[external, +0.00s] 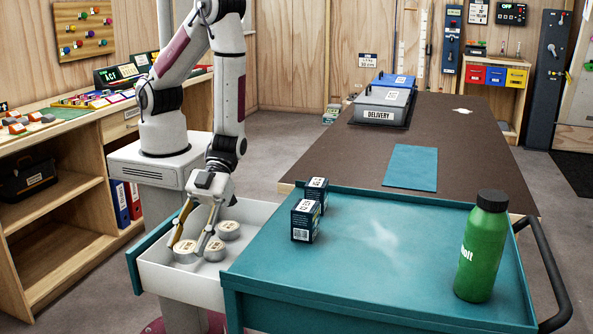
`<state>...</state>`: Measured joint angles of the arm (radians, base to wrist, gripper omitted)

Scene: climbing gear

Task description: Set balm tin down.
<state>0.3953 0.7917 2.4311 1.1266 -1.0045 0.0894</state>
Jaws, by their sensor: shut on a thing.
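Three round, pale-lidded tins show in the open white drawer of the teal cart: a left tin (185,256), a front right tin (215,252) and a back right tin (229,229). My gripper (187,245) points down into the drawer, with one finger on each side of the left tin, and is shut on it. This tin is the balm tin, as far as I can tell; its label is too small to read. I cannot tell whether its underside touches the drawer floor.
The drawer (170,283) has raised white walls around the tins. On the cart top (345,270) stand two dark boxes (305,222) near the drawer and a green bottle (482,252) at the right. The middle of the cart top is clear.

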